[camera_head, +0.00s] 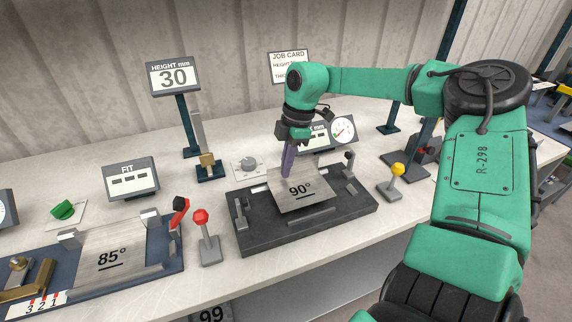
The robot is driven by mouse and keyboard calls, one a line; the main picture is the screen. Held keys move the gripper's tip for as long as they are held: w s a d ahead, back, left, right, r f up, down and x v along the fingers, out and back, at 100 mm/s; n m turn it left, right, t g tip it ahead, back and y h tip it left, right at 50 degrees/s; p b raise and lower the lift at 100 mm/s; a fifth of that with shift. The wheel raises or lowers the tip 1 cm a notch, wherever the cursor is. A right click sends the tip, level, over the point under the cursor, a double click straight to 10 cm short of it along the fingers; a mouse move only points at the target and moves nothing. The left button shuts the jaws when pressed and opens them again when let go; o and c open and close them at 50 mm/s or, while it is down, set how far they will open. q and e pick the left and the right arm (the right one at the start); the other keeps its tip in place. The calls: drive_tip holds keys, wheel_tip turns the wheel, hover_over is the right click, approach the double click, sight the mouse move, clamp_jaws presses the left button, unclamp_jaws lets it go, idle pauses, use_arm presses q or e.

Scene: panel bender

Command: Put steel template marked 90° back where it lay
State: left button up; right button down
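The steel template marked 90° (312,199) is a grey plate at the dark fixture bed (272,234) in the middle of the bench. Its marked face is turned up towards me. My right gripper (288,174) points down at the template's back left part, and its fingertips overlap that part in the picture. The fingers show nearly edge-on, so I cannot tell whether they grip the plate. I also cannot tell whether the plate rests flat on the bed or is slightly raised. My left gripper is out of view.
A plate marked 85° (112,250) lies in the blue fixture at left. A red-knobbed lever (203,228) and a yellow-knobbed lever (394,182) flank the dark bed.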

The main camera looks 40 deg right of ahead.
drive_tip(key=shift+f+b, duration=0.5)
drive_tip(key=shift+f, duration=0.1)
drive_tip(key=shift+b+x, duration=0.65)
drive_tip(key=shift+x, duration=0.15)
drive_tip(key=shift+d, duration=0.15)
idle(0.4)
drive_tip(key=c, duration=1)
unclamp_jaws()
drive_tip(key=v, duration=1.4)
drive_tip(key=shift+r+b, duration=0.35)
drive_tip(key=shift+b, duration=0.05)
